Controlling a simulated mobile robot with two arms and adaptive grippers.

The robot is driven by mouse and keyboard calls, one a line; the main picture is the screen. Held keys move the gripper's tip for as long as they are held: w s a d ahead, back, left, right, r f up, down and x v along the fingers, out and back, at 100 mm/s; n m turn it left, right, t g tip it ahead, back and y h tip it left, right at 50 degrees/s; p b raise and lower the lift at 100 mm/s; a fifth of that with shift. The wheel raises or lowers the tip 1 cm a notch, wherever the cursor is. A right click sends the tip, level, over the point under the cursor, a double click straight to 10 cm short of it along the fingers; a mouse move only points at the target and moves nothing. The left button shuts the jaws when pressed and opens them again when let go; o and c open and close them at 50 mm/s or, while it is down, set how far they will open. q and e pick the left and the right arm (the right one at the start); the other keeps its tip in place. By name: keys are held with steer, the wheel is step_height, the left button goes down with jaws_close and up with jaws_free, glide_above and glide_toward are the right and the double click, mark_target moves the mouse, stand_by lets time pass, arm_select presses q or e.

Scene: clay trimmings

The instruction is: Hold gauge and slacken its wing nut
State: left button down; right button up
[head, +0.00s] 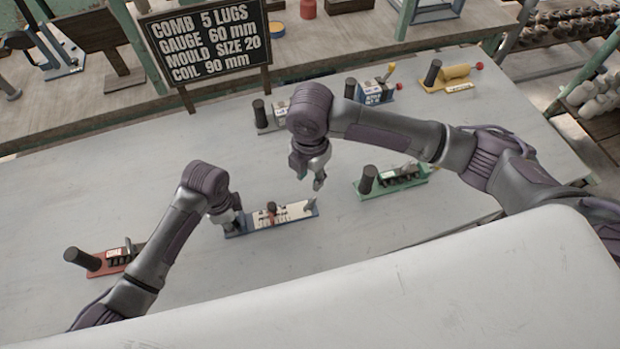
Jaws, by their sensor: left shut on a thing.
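The gauge (295,212) lies on the table, a long blue base with a pale scale plate and a small upright grey piece at its right end. Its wing nut (271,210), dark reddish-brown, stands up on the plate left of the middle. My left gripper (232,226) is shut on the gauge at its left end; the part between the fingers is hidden. My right gripper (311,182) hangs above and behind the gauge's right end, fingers pointing down. It looks open and empty, apart from the gauge and the wing nut.
A green-based tool (392,181) lies right of the gauge, a red-based one (108,260) at left. Grey (270,119), blue (374,92) and yellow (451,78) tools stand behind. A sign (208,45) reads "GAUGE 60 mm" among other lines. The table (150,190) is clear between them.

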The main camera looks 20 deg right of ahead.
arm_select(q)
steer(key=c, duration=0.7)
jaws_free()
